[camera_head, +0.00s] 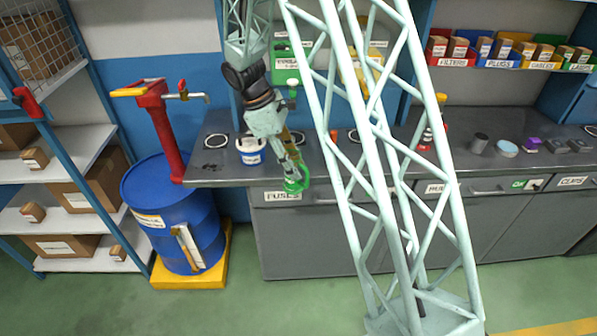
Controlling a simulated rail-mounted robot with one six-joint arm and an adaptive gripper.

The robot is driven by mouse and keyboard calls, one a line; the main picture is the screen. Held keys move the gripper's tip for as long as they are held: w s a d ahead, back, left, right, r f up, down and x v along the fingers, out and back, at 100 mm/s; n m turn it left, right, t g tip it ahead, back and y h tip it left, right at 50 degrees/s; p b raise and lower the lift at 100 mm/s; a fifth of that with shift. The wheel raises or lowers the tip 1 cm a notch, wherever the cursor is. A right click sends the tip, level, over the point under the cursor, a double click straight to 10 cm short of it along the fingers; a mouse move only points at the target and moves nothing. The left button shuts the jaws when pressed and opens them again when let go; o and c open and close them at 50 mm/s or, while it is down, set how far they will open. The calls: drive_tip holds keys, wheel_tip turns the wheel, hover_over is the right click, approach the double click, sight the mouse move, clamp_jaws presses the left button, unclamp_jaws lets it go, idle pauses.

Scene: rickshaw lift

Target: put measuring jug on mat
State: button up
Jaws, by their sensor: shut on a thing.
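The green measuring jug (292,187) is at the end of my arm, in front of the workbench's front edge and just above the "FUSES" drawer label in the picture. My gripper (291,172) points down and is shut on the jug; the jug's handle shows on its right side. The fingers are small here and partly blend with the jug.
A white and blue tub (250,151) stands on the bench (215,170) behind my gripper. A blue drum (165,215) with a red pump (168,130) stands left of the bench. My lattice column blocks the middle.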

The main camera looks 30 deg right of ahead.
drive_tip(key=shift+w+a+f+m, duration=0.15)
drive_tip(key=shift+w+m, duration=0.35)
drive_tip(key=shift+m, duration=0.2)
drive_tip(key=w+a+r+m+g+y+b, duration=0.1)
drive_tip(key=w+a+m+g+y+b, duration=0.1)
drive_tip(key=w+a+m, duration=0.5)
drive_tip(key=shift+r+m+y+b, duration=0.2)
drive_tip(key=shift+m+y+b, duration=0.5)
drive_tip(key=shift+m, duration=0.4)
drive_tip(key=shift+d, duration=0.1)
